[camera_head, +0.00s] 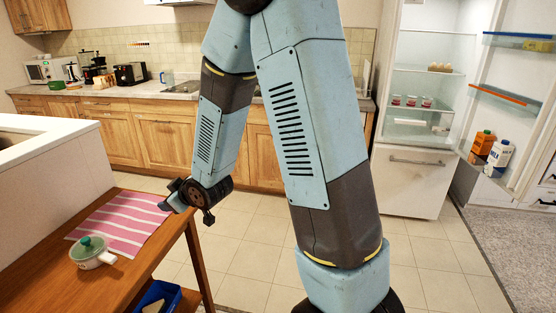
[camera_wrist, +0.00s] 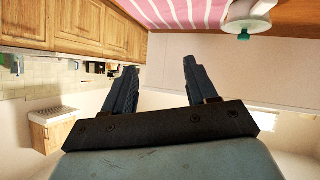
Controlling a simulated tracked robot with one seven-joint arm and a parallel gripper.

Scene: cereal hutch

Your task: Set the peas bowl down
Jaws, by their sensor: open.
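A white bowl (camera_head: 95,259) with a green lid and a short handle stands upright on the wooden table, by the near edge of the pink striped mat (camera_head: 122,222). I take it for the peas bowl; its contents are hidden by the lid. My gripper (camera_head: 172,205) is over the far right end of the mat, apart from the bowl. In the wrist view my gripper (camera_wrist: 160,66) has its two fingers spread with nothing between them. The bowl (camera_wrist: 247,26) shows at the top right there, upside down and clear of the fingers.
The wooden table (camera_head: 45,279) has bare room around the bowl. A blue bin (camera_head: 158,297) stands on the floor under its right side. A white counter (camera_head: 50,138) rises behind the table. At the right, an open fridge (camera_head: 425,85) has its door swung wide.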

